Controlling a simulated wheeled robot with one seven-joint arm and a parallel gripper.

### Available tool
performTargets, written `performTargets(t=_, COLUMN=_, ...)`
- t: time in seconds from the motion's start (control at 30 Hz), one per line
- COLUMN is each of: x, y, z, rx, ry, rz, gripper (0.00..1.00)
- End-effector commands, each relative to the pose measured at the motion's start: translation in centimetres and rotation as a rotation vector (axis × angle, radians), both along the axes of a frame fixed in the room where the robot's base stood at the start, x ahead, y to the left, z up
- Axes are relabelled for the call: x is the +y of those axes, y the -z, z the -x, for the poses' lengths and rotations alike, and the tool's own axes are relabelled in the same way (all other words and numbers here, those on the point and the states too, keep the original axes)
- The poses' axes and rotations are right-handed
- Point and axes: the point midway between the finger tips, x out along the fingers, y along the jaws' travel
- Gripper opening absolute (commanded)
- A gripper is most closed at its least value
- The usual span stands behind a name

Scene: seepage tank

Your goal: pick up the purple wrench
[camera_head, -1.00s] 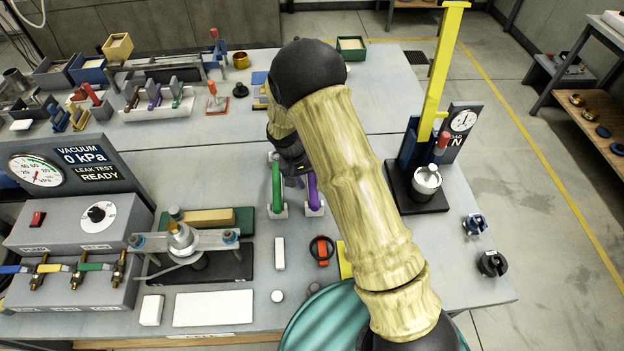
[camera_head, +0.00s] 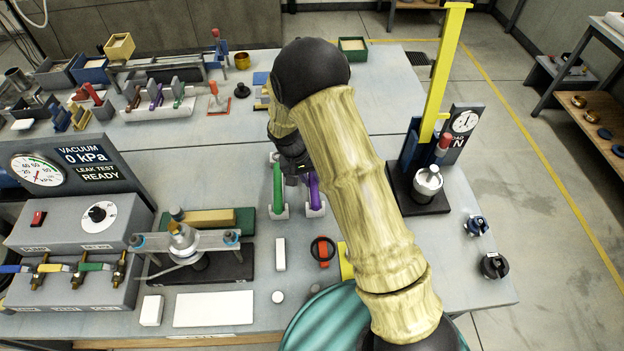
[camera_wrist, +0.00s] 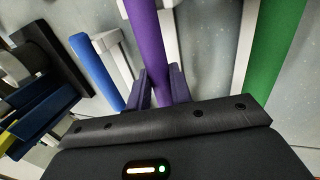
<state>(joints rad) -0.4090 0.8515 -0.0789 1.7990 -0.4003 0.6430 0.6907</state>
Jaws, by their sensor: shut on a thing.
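The purple wrench (camera_wrist: 146,38) runs between the two fingers of my gripper (camera_wrist: 158,88) in the wrist view, and the jaws are shut on it. In the head view the purple wrench (camera_head: 314,190) shows beside my gripper (camera_head: 292,178), at a white holder on the table. My arm hides part of it and of the jaws. I cannot tell whether the wrench is clear of its holder.
A green wrench (camera_head: 278,187) stands in a white holder just left of the purple one; it also shows in the wrist view (camera_wrist: 275,50). A blue bar (camera_wrist: 95,68) lies on the other side. A press with a yellow post (camera_head: 437,80) stands to the right.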

Motion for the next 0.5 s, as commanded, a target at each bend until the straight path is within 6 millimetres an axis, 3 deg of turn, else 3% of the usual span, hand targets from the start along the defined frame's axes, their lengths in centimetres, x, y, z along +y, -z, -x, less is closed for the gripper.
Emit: performTargets(t=0.5, x=0.0, y=-8.4, z=-0.1, rx=-0.004, ry=0.0, rz=-0.002, gripper=0.0)
